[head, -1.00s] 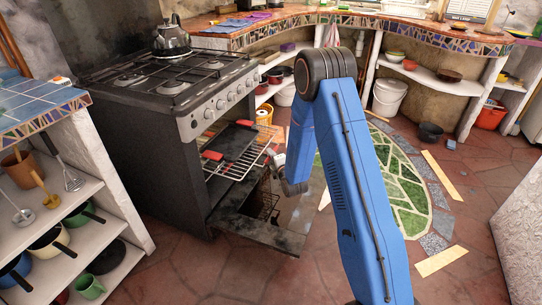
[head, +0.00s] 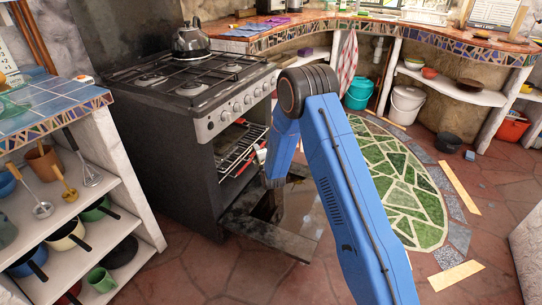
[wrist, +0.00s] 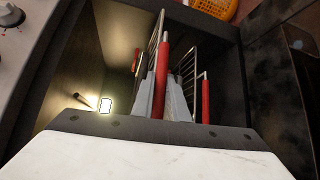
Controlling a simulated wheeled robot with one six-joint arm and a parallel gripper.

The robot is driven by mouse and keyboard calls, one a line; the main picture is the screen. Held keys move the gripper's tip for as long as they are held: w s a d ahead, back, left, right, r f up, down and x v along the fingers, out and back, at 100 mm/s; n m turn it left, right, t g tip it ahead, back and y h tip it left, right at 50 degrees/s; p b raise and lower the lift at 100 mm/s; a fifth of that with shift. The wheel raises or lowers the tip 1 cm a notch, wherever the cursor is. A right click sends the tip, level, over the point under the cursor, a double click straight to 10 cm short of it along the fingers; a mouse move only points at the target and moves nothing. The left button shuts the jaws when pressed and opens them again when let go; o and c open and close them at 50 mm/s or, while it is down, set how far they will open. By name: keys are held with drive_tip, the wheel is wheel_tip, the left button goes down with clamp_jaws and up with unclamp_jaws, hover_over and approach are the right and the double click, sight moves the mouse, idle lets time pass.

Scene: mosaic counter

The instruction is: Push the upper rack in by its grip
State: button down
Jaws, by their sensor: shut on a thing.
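The upper rack (head: 238,147) is a wire rack in the open black oven (head: 212,130). In the head view it sits mostly inside, with only its front part showing at the opening. My gripper (wrist: 163,92) is at the oven mouth, its grey fingers shut around a red grip bar (wrist: 163,62) in the wrist view. In the head view my blue arm hides most of the gripper and the grip. A second red bar (wrist: 206,102) is to the right in the wrist view, apart from the fingers.
The oven door (head: 270,238) lies open low in front of the oven, beneath my arm. A kettle (head: 190,40) stands on the hob. Shelves with pots (head: 65,235) stand to the left.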

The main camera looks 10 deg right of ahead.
sight(243, 148)
drive_tip(key=w+a, duration=0.1)
drive_tip(key=a, duration=0.1)
drive_tip(key=w+a, duration=0.2)
drive_tip(key=a, duration=0.1)
drive_tip(key=w+a, duration=0.2)
drive_tip(key=shift+w+a, duration=0.1)
drive_tip(key=shift+a, duration=0.05)
drive_tip(key=c, duration=1.7)
unclamp_jaws()
drive_tip(key=shift+a, duration=0.1)
drive_tip(key=shift+c, duration=0.2)
drive_tip(key=s+d+r, duration=0.2)
drive_tip(key=s, duration=1.5)
drive_tip(key=shift+d+r, duration=0.2)
drive_tip(key=shift+d, duration=0.1)
